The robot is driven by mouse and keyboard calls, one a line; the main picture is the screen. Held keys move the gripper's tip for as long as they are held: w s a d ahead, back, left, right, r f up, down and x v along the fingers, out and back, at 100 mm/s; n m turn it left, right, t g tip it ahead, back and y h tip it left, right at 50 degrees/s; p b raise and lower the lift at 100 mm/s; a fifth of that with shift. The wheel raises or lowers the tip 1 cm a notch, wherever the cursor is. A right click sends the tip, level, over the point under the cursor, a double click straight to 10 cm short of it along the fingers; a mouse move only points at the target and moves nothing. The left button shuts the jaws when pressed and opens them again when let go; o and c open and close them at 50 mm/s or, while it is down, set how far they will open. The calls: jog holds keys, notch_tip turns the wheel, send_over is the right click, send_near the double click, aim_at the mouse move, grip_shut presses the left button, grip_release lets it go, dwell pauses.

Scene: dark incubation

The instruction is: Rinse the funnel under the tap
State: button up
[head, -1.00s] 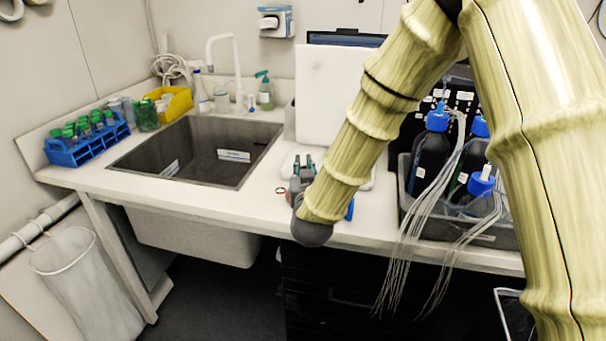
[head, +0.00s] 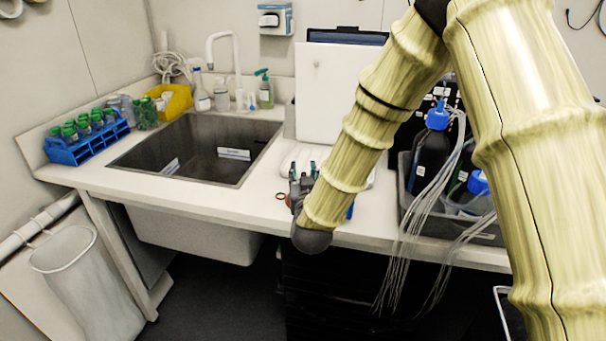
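The white gooseneck tap (head: 237,65) rises behind the back edge of the dark grey sink (head: 190,135). My gripper (head: 303,168) is over the white counter to the right of the sink, its two dark teal fingertips pointing toward the back wall. The fingertips are apart, with nothing clear to see between them. I cannot make out a funnel; my arm hides part of the counter.
A blue rack (head: 88,148) with green-capped tubes stands left of the sink. A yellow bin (head: 178,103) and several bottles line its back edge. At right, a grey tray (head: 405,190) holds blue-capped bottles, with tubing hanging over the counter edge. Red rings (head: 281,196) lie near my gripper.

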jog(key=shift+r, duration=0.15)
jog(key=s+b, duration=0.1)
jog(key=s, duration=1.1)
jog(key=shift+b, duration=0.35)
